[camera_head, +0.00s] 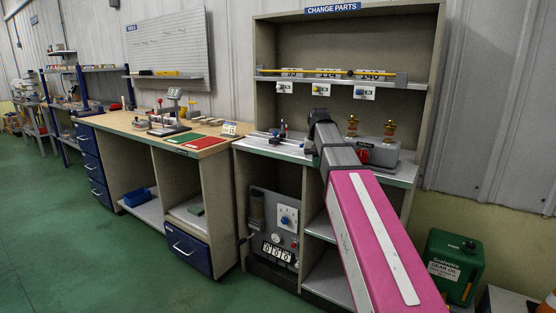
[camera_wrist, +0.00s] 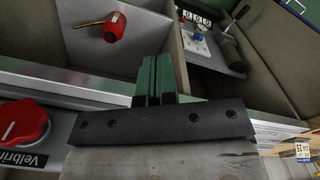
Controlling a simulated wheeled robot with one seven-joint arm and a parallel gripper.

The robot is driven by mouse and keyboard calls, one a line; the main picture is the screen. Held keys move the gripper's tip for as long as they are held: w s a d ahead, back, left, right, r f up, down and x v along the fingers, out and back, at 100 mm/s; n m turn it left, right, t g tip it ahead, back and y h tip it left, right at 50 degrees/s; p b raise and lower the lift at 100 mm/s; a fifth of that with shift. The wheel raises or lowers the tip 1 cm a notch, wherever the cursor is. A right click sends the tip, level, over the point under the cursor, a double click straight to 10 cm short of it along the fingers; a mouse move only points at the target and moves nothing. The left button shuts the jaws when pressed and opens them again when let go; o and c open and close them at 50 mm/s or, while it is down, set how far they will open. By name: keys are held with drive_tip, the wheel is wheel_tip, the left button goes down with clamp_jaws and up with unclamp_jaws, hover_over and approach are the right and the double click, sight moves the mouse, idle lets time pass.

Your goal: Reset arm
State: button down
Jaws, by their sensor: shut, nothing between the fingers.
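My arm (camera_head: 375,235) reaches from the lower right up to the counter of the CHANGE PARTS cabinet (camera_head: 434,100). Its dark end stands over the counter, and the fingers cannot be made out in the head view. In the wrist view my gripper (camera_wrist: 155,82) shows as two green fingers side by side, shut with nothing between them. The fingers show over the cabinet's open lower shelves, beyond the counter's metal edge (camera_wrist: 70,85). The fingers touch nothing that I can see.
A grey machine with a red knob (camera_head: 363,155) stands close right of my arm; the knob (camera_wrist: 24,122) also shows at left in the wrist view. A red item (camera_wrist: 115,27) lies below. A panel with dials (camera_head: 276,225) stands in the cabinet. A workbench (camera_head: 128,128) is left; the green floor (camera_head: 60,240) is clear.

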drive_tip(key=s+d+f, duration=0.1)
drive_tip(key=s+f, duration=0.5)
drive_tip(key=f, duration=0.6)
drive_tip(key=s+d+f, duration=0.2)
drive_tip(key=s+f, duration=0.5)
drive_tip(key=f, duration=0.5)
drive_tip(key=s+d+f, duration=0.1)
drive_tip(key=s+f, duration=0.5)
drive_tip(key=f, duration=0.6)
drive_tip(key=shift+s+d+f+n, duration=0.2)
drive_tip(key=shift+s+d+n, duration=0.05)
drive_tip(key=shift+s+n, duration=0.1)
